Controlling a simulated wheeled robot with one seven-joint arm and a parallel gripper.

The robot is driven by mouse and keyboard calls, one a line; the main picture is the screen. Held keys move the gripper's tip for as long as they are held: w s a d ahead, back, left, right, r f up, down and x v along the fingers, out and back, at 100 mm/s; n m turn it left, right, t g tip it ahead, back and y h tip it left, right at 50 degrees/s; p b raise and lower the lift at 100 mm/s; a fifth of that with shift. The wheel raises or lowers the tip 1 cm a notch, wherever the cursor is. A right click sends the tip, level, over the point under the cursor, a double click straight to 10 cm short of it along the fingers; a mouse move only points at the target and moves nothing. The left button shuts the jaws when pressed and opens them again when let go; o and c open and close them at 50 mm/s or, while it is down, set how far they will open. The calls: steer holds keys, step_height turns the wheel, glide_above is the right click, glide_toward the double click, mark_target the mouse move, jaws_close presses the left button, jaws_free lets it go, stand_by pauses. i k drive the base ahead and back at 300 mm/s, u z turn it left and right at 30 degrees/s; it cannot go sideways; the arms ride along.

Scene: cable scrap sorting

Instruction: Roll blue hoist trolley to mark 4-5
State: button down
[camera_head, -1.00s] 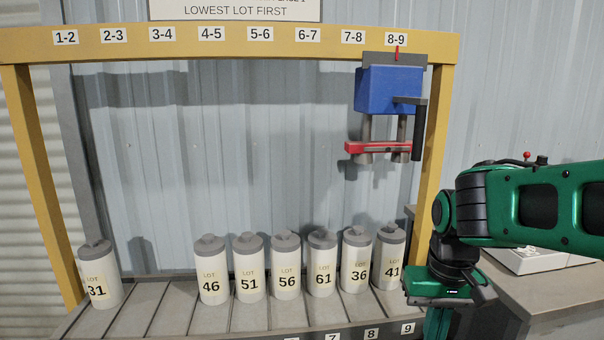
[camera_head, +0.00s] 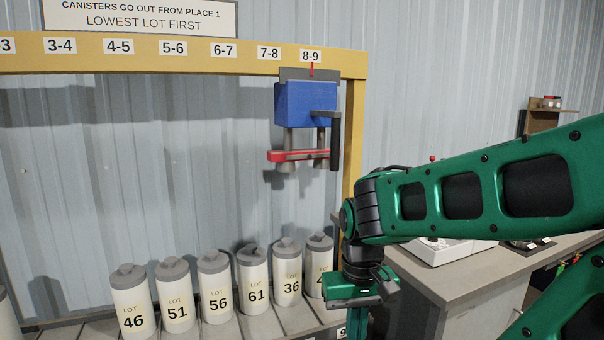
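The blue hoist trolley (camera_head: 305,104) hangs from the yellow beam (camera_head: 180,62) at its right end. Its red pointer is at mark 8-9 (camera_head: 311,57). A black handle (camera_head: 335,141) hangs on its right side, and a red clamp bar (camera_head: 303,155) is below it. Mark 4-5 (camera_head: 118,46) is on the beam, well to the left of the trolley. My gripper (camera_head: 356,318) points down at the lower middle, below and to the right of the trolley and apart from it. Its fingertips are cut off or hidden, so its opening does not show.
Several white lot canisters with grey lids stand in a row below the beam, among them lot 61 (camera_head: 255,281) and lot 36 (camera_head: 287,273). The yellow right post (camera_head: 353,130) stands beside the trolley. A grey counter (camera_head: 450,285) is at the right.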

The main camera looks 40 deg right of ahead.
mark_target(304, 97)
steer(key=u, duration=1.25)
steer(key=k, duration=1.3)
steer(key=z, duration=1.4)
steer(key=i, duration=0.75)
steer(key=u, duration=0.05)
